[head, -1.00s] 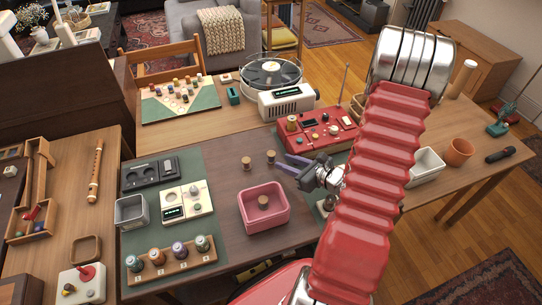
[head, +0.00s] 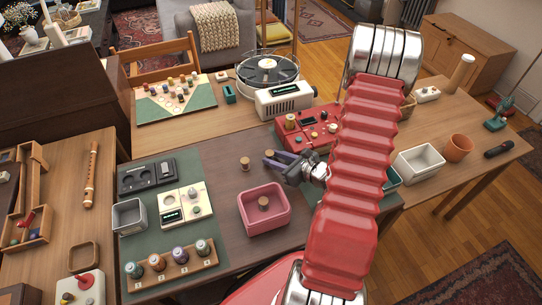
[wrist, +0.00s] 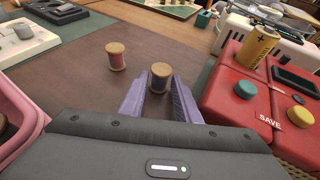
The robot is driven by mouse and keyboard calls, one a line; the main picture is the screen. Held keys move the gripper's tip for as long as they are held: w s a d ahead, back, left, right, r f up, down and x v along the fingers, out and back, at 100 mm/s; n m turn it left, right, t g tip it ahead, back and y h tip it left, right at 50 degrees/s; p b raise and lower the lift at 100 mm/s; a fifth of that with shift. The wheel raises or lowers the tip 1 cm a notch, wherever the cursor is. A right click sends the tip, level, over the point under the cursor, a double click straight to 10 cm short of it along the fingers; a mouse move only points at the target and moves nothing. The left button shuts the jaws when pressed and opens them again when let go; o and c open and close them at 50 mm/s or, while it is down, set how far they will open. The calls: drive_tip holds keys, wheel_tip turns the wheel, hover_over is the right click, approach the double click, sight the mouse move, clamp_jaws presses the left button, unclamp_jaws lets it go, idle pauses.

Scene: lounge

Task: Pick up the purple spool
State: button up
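Two wood-ended spools stand upright on the dark tabletop. The one with dark bluish-purple thread (wrist: 160,80) is between my fingertips in the wrist view; its top shows in the head view (head: 269,154). The other, with reddish thread (wrist: 115,58), stands to its left, also in the head view (head: 245,163). My gripper (wrist: 159,82) has purple fingers, open, with small gaps on either side of the bluish-purple spool. In the head view, my gripper (head: 273,160) reaches in from the right. Another purple spool (head: 179,251) sits in the numbered wooden rack (head: 172,268).
A pink bin (head: 249,201) holding a wood-topped piece stands in front of the spools. Bare tabletop lies behind the spools.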

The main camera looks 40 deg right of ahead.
drive_tip(key=shift+c, duration=0.4)
drive_tip(key=c, duration=0.6)
drive_tip(key=shift+r, duration=0.15)
drive_tip(key=shift+r, duration=4.9)
drive_tip(key=shift+w+a, duration=0.1)
